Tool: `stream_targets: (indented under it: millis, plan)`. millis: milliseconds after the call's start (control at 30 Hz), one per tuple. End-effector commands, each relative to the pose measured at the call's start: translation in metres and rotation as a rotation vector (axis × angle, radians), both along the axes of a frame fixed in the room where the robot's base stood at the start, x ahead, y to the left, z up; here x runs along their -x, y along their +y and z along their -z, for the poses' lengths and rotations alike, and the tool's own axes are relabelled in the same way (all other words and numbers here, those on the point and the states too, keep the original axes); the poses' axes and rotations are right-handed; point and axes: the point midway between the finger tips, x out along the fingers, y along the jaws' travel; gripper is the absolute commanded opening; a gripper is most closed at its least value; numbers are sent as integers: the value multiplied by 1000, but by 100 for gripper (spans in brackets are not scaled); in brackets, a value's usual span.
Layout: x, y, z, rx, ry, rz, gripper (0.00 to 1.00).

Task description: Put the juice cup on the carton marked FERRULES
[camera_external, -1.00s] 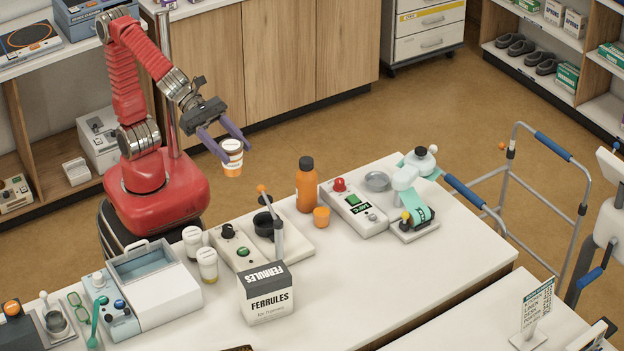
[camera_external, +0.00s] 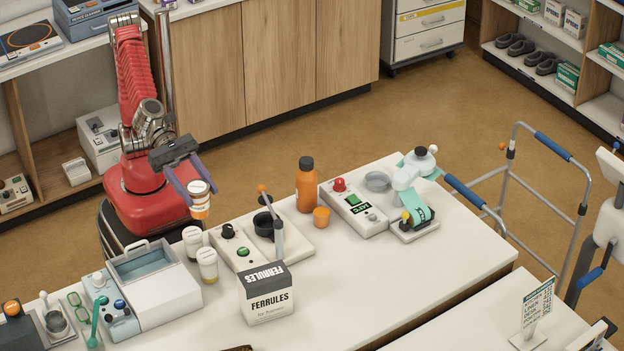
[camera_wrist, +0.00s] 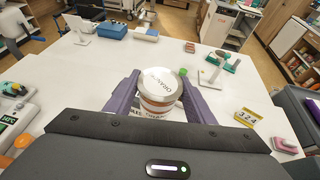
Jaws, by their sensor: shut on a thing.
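The juice cup (camera_external: 200,206), white and orange with a pale lid, is held upright between the purple fingers of my gripper (camera_external: 199,191). In the wrist view the cup's lettered lid (camera_wrist: 159,84) sits between the two fingers (camera_wrist: 158,98). In the external view the cup appears just above and behind two white-lidded cups at the table's far left edge. The carton marked FERRULES (camera_external: 268,302), white with a dark grey top, stands upright near the middle of the table, right of and nearer the camera than my gripper. Its top looks bare.
Two white-lidded cups (camera_external: 207,265) stand below my gripper. A control box (camera_external: 236,250) and a device with an upright lever (camera_external: 279,240) stand between them and the orange bottle (camera_external: 306,188). The table right of the carton is clear.

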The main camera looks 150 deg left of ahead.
Motion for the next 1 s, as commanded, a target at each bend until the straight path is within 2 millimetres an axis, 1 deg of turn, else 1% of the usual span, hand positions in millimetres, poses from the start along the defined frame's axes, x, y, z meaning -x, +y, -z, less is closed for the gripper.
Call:
stream_targets:
  millis: [33,200,500,800,1000]
  plan:
    - [-9,2,7,-3,5,-13,18]
    - [-36,9,26,0,10,-66,18]
    - [-83,28,48,1,-4,-188,18]
    - [-127,55,57,-3,-36,-362,18]
    - [-146,78,55,-6,-44,-521,18]
